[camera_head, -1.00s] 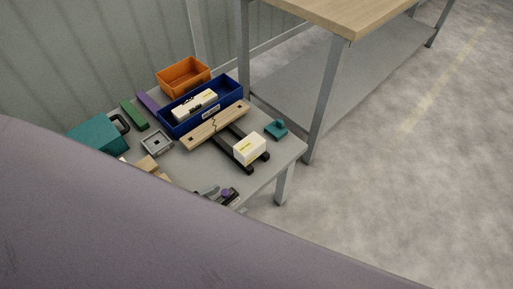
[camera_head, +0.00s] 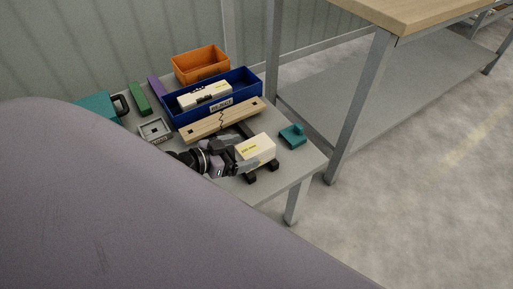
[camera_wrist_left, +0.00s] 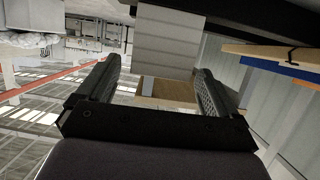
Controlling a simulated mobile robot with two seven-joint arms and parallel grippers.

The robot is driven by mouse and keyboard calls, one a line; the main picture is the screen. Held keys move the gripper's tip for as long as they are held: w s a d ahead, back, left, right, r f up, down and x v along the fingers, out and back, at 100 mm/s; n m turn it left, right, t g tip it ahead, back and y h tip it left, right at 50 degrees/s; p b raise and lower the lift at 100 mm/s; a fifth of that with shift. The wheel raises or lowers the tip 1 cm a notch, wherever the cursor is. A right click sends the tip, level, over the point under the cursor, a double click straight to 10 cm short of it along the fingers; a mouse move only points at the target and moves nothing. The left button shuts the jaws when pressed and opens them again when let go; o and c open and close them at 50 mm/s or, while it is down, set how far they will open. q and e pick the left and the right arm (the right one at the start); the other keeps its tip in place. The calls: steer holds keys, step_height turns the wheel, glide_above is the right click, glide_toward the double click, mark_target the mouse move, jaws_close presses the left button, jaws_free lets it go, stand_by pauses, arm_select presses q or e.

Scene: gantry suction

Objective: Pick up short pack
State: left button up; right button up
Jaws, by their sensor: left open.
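The short pack, a cream box with yellow marks (camera_head: 257,148), rests on dark rails (camera_head: 250,179) near the front right of the grey table. My left gripper (camera_head: 238,168) is at the near left side of the pack, low over the table. In the left wrist view the picture is upside down, and a pale ribbed block, apparently the pack (camera_wrist_left: 168,42), shows beyond and between the open fingers (camera_wrist_left: 155,85). I cannot tell whether the fingers touch it. My right gripper is not in view.
A longer white pack (camera_head: 203,96) lies in the blue bin (camera_head: 240,86). A cracked wooden plank (camera_head: 215,124) lies between bin and short pack. An orange bin (camera_head: 201,66) stands behind. A teal piece (camera_head: 292,135) sits right of the pack. My grey body hides the lower left.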

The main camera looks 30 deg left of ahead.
mark_target(255, 149)
arm_select(q)
steer(key=shift+w+d+f, duration=0.1)
steer(key=shift+w+f, duration=0.15)
steer(key=shift+w, duration=0.05)
steer(key=b+x, duration=0.1)
steer(key=x, duration=0.2)
steer(key=shift+f+b, duration=0.15)
steer(key=shift+b, duration=0.15)
steer(key=shift+w+d+f, duration=0.2)
steer(key=shift+w+d, duration=0.1)
steer(key=shift+w, duration=0.35)
steer(key=c, duration=1.2)
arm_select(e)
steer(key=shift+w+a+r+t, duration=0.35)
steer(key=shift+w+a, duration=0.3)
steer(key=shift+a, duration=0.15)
